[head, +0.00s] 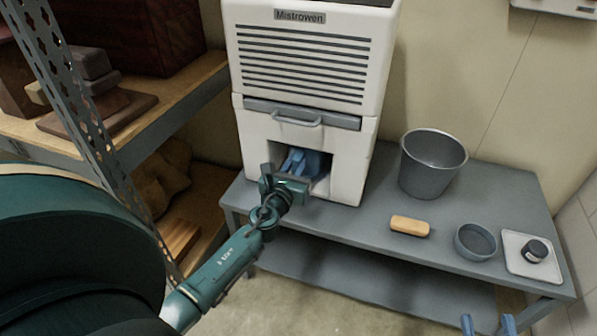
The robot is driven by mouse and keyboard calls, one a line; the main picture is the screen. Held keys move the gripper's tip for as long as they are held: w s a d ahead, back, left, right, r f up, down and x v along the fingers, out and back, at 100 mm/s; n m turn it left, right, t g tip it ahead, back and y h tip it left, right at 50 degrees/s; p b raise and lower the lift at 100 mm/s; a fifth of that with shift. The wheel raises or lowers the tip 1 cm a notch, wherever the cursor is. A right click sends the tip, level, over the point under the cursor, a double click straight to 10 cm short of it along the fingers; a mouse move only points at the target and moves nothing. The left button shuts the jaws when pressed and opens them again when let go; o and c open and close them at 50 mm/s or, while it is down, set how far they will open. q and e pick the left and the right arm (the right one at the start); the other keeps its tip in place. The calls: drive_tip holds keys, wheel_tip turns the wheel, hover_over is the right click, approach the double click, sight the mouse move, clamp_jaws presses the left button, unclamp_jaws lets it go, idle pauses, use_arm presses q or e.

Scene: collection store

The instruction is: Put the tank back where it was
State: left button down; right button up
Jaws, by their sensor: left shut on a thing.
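A white dehumidifier-like machine (302,75) labelled "Mistrowen" stands on the grey bench. Its lower front has a dark opening (322,164), below a grey strip with a handle (297,119). My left gripper (298,163) reaches into this opening from the front, its blue fingers inside. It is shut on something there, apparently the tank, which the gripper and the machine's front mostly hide. I cannot tell how far in the tank sits. My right gripper (488,326) shows only its blue fingertips at the bottom edge, apart, with nothing between them.
On the grey bench (350,222), right of the machine, are a grey bucket (431,165), a tan block (410,226), a grey bowl (475,242) and a white tray (517,265) with a dark jar (536,250). A metal-framed shelf (150,105) stands close on the left.

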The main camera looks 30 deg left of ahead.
use_arm(q)
drive_tip(key=shift+x, duration=0.95)
drive_tip(key=shift+f+b, duration=0.25)
drive_tip(key=shift+b, duration=0.05)
wheel_tip(320, 180, down, 3)
drive_tip(key=b, duration=0.3)
drive_tip(key=shift+f, duration=0.25)
drive_tip(key=c, duration=1.3)
unclamp_jaws()
use_arm(e)
drive_tip(key=shift+w+a+m+y, duration=0.2)
drive_tip(key=shift+a+m+y, duration=0.15)
drive_tip(key=shift+m, duration=0.15)
